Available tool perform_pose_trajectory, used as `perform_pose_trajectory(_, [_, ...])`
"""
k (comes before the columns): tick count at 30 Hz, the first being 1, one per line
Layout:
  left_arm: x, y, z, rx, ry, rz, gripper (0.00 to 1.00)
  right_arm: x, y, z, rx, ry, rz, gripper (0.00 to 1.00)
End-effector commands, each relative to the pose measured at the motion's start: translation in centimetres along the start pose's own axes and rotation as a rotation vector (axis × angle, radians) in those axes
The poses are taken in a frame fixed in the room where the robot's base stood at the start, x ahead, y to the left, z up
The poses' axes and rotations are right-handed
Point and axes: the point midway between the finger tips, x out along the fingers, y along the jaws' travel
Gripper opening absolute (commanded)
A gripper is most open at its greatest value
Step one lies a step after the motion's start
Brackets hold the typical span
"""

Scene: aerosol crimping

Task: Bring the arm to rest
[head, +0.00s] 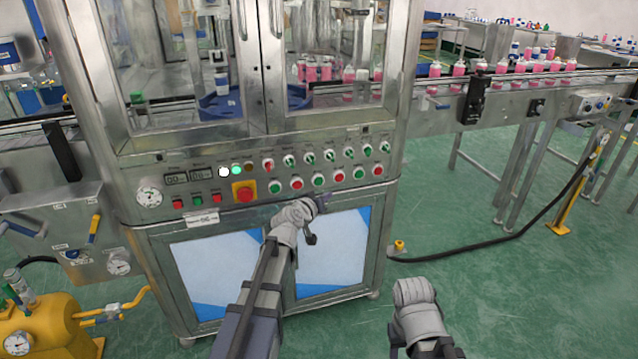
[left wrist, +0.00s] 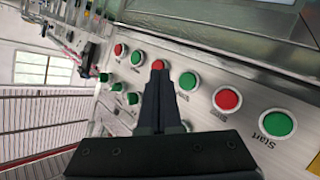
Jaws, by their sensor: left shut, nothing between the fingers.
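My left arm reaches up from the bottom middle of the head view. Its gripper (head: 318,203) is in front of the machine's control panel (head: 215,192), near the lower row of buttons. In the left wrist view the left gripper (left wrist: 159,72) is shut and empty, its fingertips pointing at the panel near a red button (left wrist: 137,57) and a green button (left wrist: 188,80). I cannot tell whether the tips touch the panel. My right arm (head: 418,312) shows at the bottom right of the head view; its gripper is not visible.
The steel crimping machine (head: 125,195) stands directly ahead, with glass doors above. A conveyor (head: 520,85) with pink bottles runs off to the right. A yellow tank (head: 50,325) stands at the lower left. Green floor (head: 520,290) is open at the right, with a black hose (head: 480,243) across it.

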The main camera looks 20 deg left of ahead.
Motion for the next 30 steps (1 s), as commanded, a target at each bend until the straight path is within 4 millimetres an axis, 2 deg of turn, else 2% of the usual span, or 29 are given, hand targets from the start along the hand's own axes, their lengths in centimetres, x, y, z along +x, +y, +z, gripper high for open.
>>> perform_pose_trajectory(13, [0.0, 0.0, 0.0, 0.000, 0.000, 0.000, 0.00, 0.0, 0.0, 0.0, 0.000, 0.000, 0.000, 0.50])
perform_pose_trajectory(16, [-0.2, 0.8, 0.1, 0.007, -0.017, 0.007, 0.00, -0.6, 0.1, 0.0, 0.000, 0.000, 0.000, 0.50])
perform_pose_trajectory(17, [-0.5, 1.4, 0.2, 0.015, -0.034, 0.012, 0.00, -1.1, 0.1, 0.1, 0.000, 0.000, 0.000, 0.50])
perform_pose_trajectory(20, [-1.8, 5.2, 1.6, 0.060, -0.145, 0.046, 0.00, -3.6, 0.3, 0.2, 0.000, 0.000, 0.000, 0.50])
perform_pose_trajectory(23, [-4.6, 10.1, 4.3, 0.134, -0.326, 0.081, 0.00, -7.2, 0.7, 0.4, 0.000, 0.000, 0.000, 0.50])
perform_pose_trajectory(24, [-6.0, 11.9, 5.6, 0.169, -0.409, 0.089, 0.00, -8.7, 0.8, 0.5, 0.000, 0.000, 0.000, 0.50])
perform_pose_trajectory(27, [-10.2, 15.3, 8.4, 0.256, -0.610, 0.084, 0.00, -12.1, 1.1, 0.7, 0.000, 0.000, 0.000, 0.50])
perform_pose_trajectory(30, [-15.0, 17.6, 10.5, 0.343, -0.802, 0.047, 0.00, -15.4, 1.5, 0.9, 0.001, 0.000, 0.000, 0.50])
